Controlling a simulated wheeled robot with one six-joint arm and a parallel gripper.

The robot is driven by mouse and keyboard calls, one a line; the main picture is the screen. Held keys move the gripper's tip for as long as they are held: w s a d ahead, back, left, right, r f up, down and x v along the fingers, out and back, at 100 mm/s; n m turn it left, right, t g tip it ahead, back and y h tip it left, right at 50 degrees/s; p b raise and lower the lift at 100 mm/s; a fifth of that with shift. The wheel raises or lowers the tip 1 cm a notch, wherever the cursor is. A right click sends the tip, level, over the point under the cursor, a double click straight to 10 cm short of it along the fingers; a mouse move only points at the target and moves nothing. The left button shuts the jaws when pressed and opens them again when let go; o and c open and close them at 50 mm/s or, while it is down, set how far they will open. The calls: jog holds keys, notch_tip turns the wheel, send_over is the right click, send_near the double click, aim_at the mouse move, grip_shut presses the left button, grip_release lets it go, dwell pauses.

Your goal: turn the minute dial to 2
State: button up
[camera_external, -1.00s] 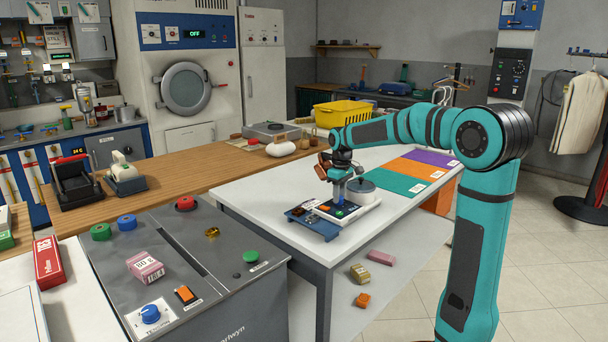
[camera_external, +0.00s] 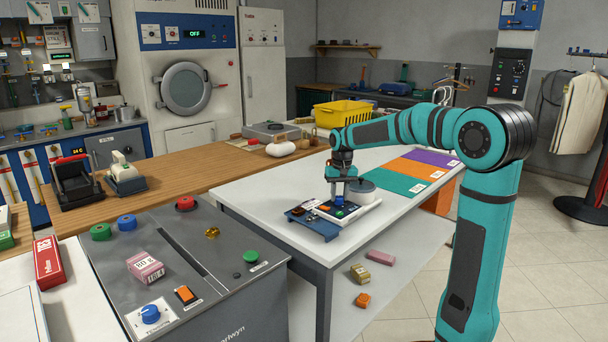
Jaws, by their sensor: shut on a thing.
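A small control panel (camera_external: 316,226) with a dark blue base lies on the white table. A small blue knob (camera_external: 339,201) sits on its upper right part, under my gripper. My gripper (camera_external: 338,196) points straight down and is shut on this blue knob. The fingers partly cover the knob, and its pointer and any numbers are too small to read. Another blue dial (camera_external: 150,314) sits on a white plate on the grey console at the front left, far from my gripper.
A round grey lidded pot (camera_external: 361,192) stands close behind and right of my gripper. Orange, green and purple mats (camera_external: 400,183) lie farther back on the white table (camera_external: 260,205). A yellow basket (camera_external: 342,113) stands on the wooden counter.

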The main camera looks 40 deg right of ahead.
aim_at(341, 197)
jog(key=shift+m, duration=0.5)
jog(key=o, duration=1)
jog(key=shift+c, duration=0.2)
jog(key=shift+r, duration=0.15)
notch_tip(341, 197, up, 17)
jog(key=shift+s+d, duration=0.15)
jog(key=shift+d, duration=0.1)
jog(key=shift+a+r, duration=0.1)
jog(key=s+a+r+n+t, duration=0.3)
jog(key=s+a+n+t, duration=0.1)
jog(key=s+a+t, duration=0.4)
jog(key=s+a+r+n+t, duration=0.3)
jog(key=s+a+t, duration=0.6)
jog(key=s+a, duration=0.3)
jog(key=s, duration=0.2)
jog(key=shift+s+a+n, duration=0.15)
jog(key=shift+s+n, duration=0.25)
